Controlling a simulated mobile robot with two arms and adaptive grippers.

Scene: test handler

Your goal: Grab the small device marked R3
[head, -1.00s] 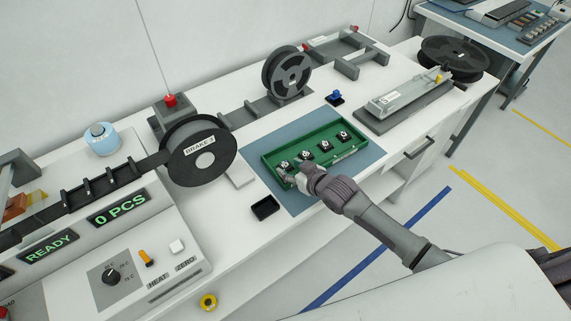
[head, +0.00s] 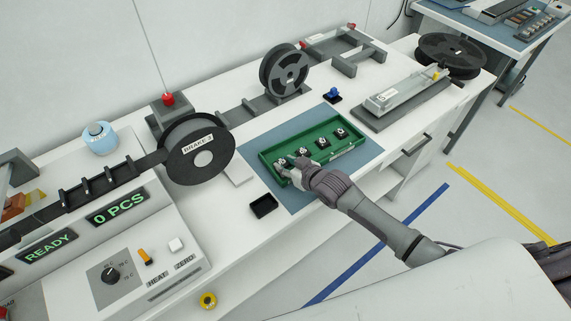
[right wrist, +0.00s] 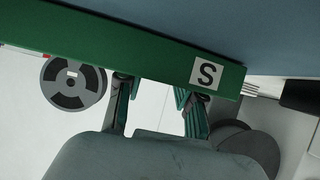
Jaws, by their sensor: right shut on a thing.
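A green tray (head: 352,152) holds several small dark devices with white tops in a row. Their markings are too small to read. My right gripper (head: 287,167) reaches in at the tray's left end and is shut on the leftmost small device (head: 280,162), partly covering it. In the right wrist view, the right gripper's fingers (right wrist: 155,92) run up to the green tray's wall (right wrist: 140,48), which bears a white label with "S". The wall hides the fingertips and what they hold. My left gripper is not in view.
The tray lies on a blue mat (head: 300,203). A black small bin (head: 263,206) stands just left of the mat. A blue-topped part (head: 332,96) and a grey fixture (head: 402,99) stand behind and right. A reel (head: 197,150) stands to the left.

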